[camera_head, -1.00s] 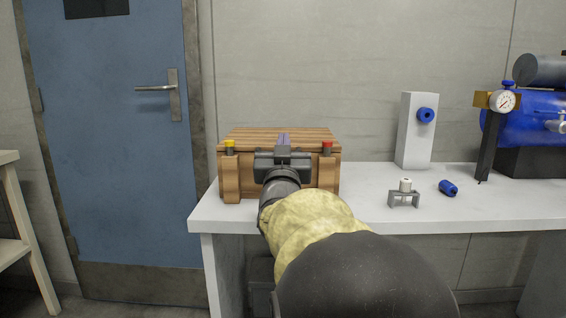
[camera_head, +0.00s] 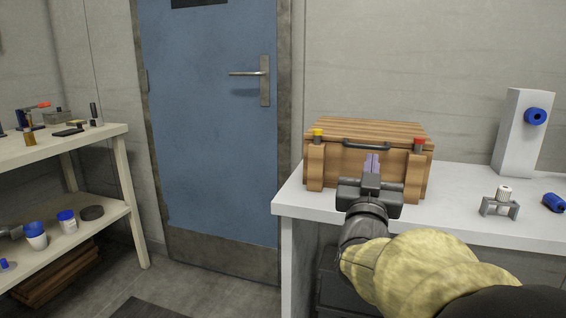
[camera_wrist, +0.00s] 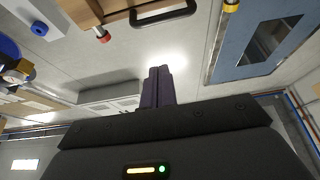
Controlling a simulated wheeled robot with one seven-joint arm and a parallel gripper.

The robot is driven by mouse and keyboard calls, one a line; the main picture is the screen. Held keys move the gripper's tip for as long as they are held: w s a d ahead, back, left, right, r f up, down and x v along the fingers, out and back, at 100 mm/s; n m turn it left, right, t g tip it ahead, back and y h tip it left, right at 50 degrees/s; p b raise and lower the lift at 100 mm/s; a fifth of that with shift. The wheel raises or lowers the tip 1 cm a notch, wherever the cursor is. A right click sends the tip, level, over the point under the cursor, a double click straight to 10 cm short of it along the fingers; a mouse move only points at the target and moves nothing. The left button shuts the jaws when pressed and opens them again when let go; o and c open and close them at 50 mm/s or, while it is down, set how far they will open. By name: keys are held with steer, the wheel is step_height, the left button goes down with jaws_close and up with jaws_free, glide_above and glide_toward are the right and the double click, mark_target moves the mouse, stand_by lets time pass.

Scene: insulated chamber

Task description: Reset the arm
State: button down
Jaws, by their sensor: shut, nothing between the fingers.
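My gripper (camera_head: 371,165) is in front of the wooden chest on the white table in the head view. Its purple fingers are together with nothing between them, and they overlap the chest's front in the picture. In the wrist view my gripper (camera_wrist: 158,86) points at the wall and ceiling area, with the fingers pressed together. My arm, with a yellow sleeve, reaches in from the lower right.
The wooden chest (camera_head: 325,160) has a dark handle (camera_head: 366,144) and red and yellow knobs. A white block with a blue knob (camera_head: 535,117), a grey bracket (camera_head: 500,207) and a blue cylinder (camera_head: 554,203) stand to its right.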

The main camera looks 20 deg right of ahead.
steer(key=w+a+f+n+g+y+p, duration=0.2)
steer(key=w+a+f+y+p, duration=0.1)
steer(key=a+f+y, duration=0.3)
steer(key=w+a+f+n+g+y+p, duration=0.25)
steer(key=w+a+f+y, duration=0.2)
steer(key=f, duration=0.35)
steer(key=s+a+f+n+g+y+p, duration=0.4)
steer(key=s+a+f+g+y+p, duration=0.15)
steer(key=s+a+f+g, duration=0.65)
step_height(320, 180, up, 38)
steer(key=s+a+t+h+p, duration=0.1)
steer(key=s+p, duration=0.1)
steer(key=p, duration=3.6)
steer(key=shift+s+a+r+t, duration=0.2)
steer(key=shift+t, duration=0.15)
